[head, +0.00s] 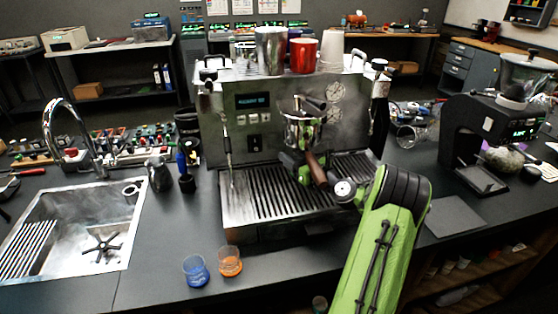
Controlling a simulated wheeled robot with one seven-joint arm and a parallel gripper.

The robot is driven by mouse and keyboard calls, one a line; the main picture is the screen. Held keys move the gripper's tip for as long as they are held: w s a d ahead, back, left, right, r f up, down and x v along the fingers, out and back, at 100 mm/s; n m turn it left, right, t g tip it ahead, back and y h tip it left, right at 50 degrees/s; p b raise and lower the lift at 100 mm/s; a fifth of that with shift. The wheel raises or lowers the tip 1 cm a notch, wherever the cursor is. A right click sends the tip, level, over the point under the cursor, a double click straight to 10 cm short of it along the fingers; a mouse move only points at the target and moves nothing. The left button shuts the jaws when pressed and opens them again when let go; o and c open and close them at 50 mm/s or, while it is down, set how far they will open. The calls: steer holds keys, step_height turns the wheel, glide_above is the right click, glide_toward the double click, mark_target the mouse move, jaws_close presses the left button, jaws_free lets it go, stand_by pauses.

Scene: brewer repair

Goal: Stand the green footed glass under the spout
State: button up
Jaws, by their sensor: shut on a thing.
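The espresso machine (222,150) stands at the middle of the counter. My green arm reaches in from the lower right. My gripper (300,172) is at the machine's front, over the slatted drip tray (262,203), partly hidden by the handle. It is shut on a small green thing (291,160), which looks like the green footed glass just below the portafilter. Its foot, tilt and contact with the tray cannot be told.
A blue glass (195,271) and an orange glass (229,262) stand on the counter in front of the machine. A sink (70,235) is at left, a grinder (480,140) at right. Cups (303,55) stand on top of the machine.

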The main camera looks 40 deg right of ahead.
steer(key=shift+w+a+f+b, duration=0.25)
steer(key=shift+f+b, duration=0.15)
steer(key=shift+f, duration=0.05)
steer(key=shift+s+d+r, duration=0.15)
steer(key=shift+s+d, duration=0.45)
steer(key=shift+s, duration=0.05)
steer(key=shift+w+a, duration=0.15)
steer(key=shift+w, duration=0.05)
steer(key=o, duration=0.7)
steer(key=shift+a, duration=0.1)
steer(key=o, duration=0.4)
steer(key=s, duration=0.8)
steer(key=s+a, duration=0.1)
steer(key=s, duration=0.3)
steer(key=shift+a, duration=0.1)
